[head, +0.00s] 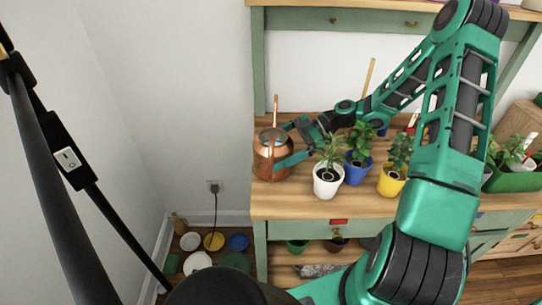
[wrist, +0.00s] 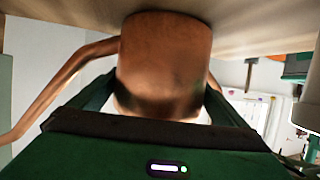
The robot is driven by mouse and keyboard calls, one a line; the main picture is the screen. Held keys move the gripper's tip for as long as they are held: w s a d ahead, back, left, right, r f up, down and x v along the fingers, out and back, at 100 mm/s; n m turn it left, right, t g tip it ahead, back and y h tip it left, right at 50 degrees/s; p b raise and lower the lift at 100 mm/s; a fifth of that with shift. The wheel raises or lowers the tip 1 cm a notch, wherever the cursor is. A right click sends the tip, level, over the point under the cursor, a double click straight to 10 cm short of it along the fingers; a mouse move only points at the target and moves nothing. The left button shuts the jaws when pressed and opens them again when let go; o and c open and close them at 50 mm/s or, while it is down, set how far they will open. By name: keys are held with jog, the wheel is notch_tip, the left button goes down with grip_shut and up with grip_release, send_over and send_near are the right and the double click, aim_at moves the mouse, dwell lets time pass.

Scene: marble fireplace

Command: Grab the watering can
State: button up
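The copper watering can (head: 268,160) stands upright at the left end of the wooden bench top, its thin spout or handle rising at the back. My gripper (head: 281,146) reaches in from the right, one finger toward the can's far side and one toward its near side. In the wrist view, the can's body (wrist: 165,62) fills the space between the spread dark green fingers (wrist: 160,98). A curved copper part extends left. Light gaps show beside the can's lower picture edge; the gripper looks open, with no firm contact visible.
A white pot (head: 326,186), a blue pot (head: 356,174) and a yellow pot (head: 390,186) with plants stand close to the right of the can, near my gripper. The white wall (head: 180,90) is to the left. Bowls lie on the floor below.

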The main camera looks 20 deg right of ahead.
jog(key=c, duration=1.4)
jog(key=shift+r, duration=0.15)
